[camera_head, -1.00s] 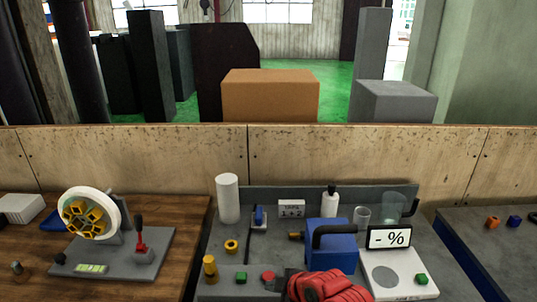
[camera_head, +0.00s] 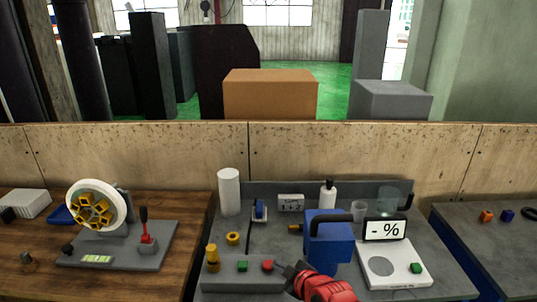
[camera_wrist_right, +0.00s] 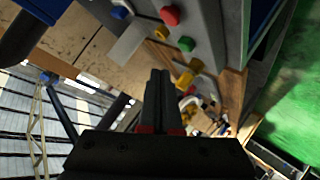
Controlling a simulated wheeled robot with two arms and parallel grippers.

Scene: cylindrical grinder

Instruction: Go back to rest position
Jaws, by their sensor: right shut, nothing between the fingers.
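My right gripper (camera_head: 285,268) shows at the bottom of the head view, at the end of a red arm section, just right of the red button (camera_head: 267,265). In the right wrist view its two dark fingers (camera_wrist_right: 160,80) lie together, shut with nothing between them. The gripper is in front of the blue grinder block (camera_head: 328,243); whether it touches the panel edge cannot be told. My left gripper is not in view.
A wooden table (camera_head: 150,287) with a wheel device (camera_head: 97,207) stands at left.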

